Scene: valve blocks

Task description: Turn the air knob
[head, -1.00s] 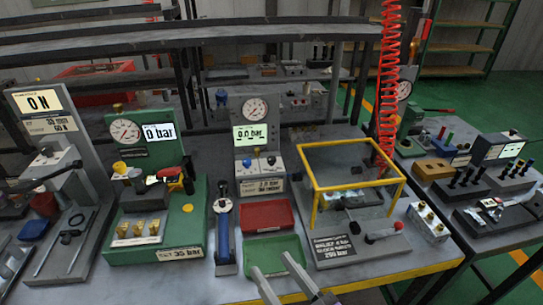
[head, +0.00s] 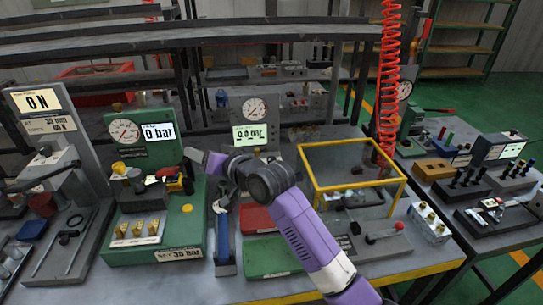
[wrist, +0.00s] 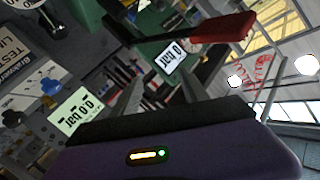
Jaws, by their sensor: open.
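The grey air block with a round gauge (head: 254,109) and a lit 0.0 bar display (head: 249,135) stands at mid-bench in the head view. Its front knobs are hidden there behind my arm. No label shows which one is the air knob. My gripper (wrist: 158,80) is open and empty, its fingers apart from the knobs. In the head view, my gripper (head: 194,156) is over the green station's right side.
The green station (head: 187,235) with a 0 bar display (head: 158,131) stands left. A red-handled lever (wrist: 222,28) crosses the wrist view's top. A yellow-framed guard (head: 312,185) stands right of my arm. A red tray (head: 257,218) and green tray (head: 272,258) lie beneath the arm.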

